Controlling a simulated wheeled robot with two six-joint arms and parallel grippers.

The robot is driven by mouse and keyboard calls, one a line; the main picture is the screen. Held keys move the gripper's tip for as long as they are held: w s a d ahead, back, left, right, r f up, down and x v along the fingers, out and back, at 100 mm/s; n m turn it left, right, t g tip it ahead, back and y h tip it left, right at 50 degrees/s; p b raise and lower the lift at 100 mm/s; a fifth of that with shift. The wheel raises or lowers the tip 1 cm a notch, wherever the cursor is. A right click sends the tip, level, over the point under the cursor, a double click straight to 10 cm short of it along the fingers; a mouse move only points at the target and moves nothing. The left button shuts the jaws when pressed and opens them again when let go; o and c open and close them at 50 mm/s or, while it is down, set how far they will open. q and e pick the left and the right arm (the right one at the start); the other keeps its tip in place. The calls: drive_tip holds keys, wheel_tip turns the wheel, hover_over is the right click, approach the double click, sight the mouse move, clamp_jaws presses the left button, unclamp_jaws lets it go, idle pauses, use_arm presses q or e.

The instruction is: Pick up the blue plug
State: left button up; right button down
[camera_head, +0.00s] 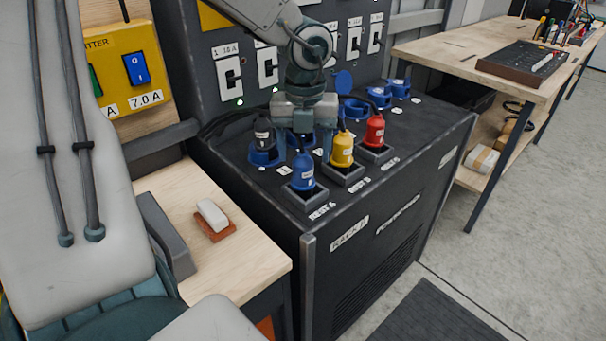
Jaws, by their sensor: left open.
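The blue plug (303,173) stands upright in the square holder labelled REST A, at the front edge of the black rack top. My left gripper (303,137) points down just behind and above the blue plug, its jaws open. Whether its fingertips touch anything is hard to tell. A yellow plug (342,151) stands in the middle rest and a red plug (375,132) in the right one. My right gripper is not in view.
A black plug (263,134) sits in a blue socket left of my gripper. More blue sockets (380,97) line the back, below the switch panel (268,70). A wooden table (240,262) stands at front left, and a workbench (440,60) at the right.

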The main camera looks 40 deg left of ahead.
sight(303, 171)
use_arm(q)
drive_tip(key=shift+f, duration=0.6)
drive_tip(key=f, duration=0.2)
drive_tip(key=f+p, duration=0.1)
drive_tip(key=shift+s+f, duration=0.2)
drive_tip(key=shift+s, duration=0.05)
drive_tip(key=shift+w+f, duration=0.1)
drive_tip(key=shift+f, duration=0.45)
drive_tip(key=c, duration=1.1)
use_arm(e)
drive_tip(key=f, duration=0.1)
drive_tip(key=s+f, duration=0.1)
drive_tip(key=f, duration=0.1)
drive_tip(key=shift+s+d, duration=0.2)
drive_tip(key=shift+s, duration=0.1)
use_arm(q)
drive_tip(key=shift+r, duration=0.1)
drive_tip(key=shift+c, duration=0.2)
